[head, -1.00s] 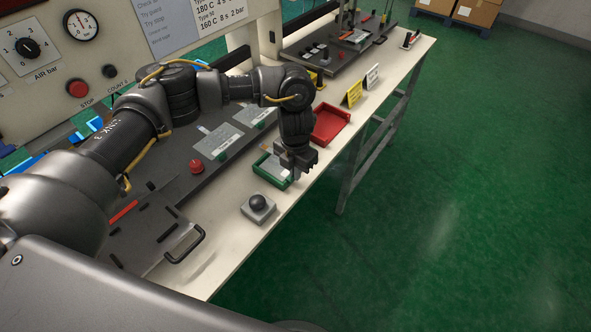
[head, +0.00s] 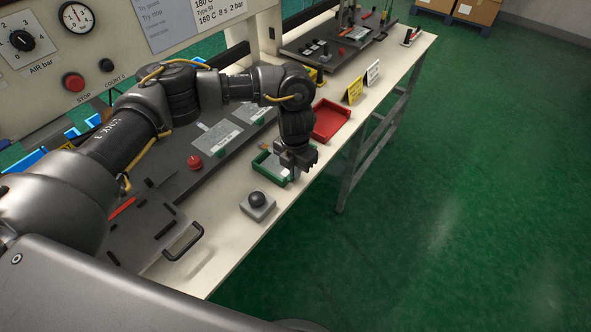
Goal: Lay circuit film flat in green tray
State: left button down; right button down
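The green tray (head: 259,170) stands on the pale bench near its front edge. My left gripper (head: 297,169) points down over the tray's right side and hides part of it. A pale patch shows inside the tray beside the fingers; I cannot tell whether it is circuit film or whether the fingers touch it. The gap between the fingers is not clear, so I cannot tell if they are open. Two pale sheets (head: 217,137) with green edges lie on the dark plate left of the tray. My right gripper is not in view.
A red tray (head: 331,121) stands behind the green one, with yellow (head: 353,90) and white (head: 373,73) signs beyond. A grey box with a black knob (head: 257,202) stands in front. A black handle (head: 184,241) is nearer. The control panel (head: 120,45) rises at left.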

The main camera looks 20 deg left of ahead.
pick_arm(q)
jog(key=shift+f, duration=0.15)
jog(key=c, duration=1.6)
grip_release()
jog(key=shift+o, duration=0.2)
notch_tip(320, 180, up, 11)
jog(key=b, duration=0.1)
jog(key=shift+d+f, duration=0.1)
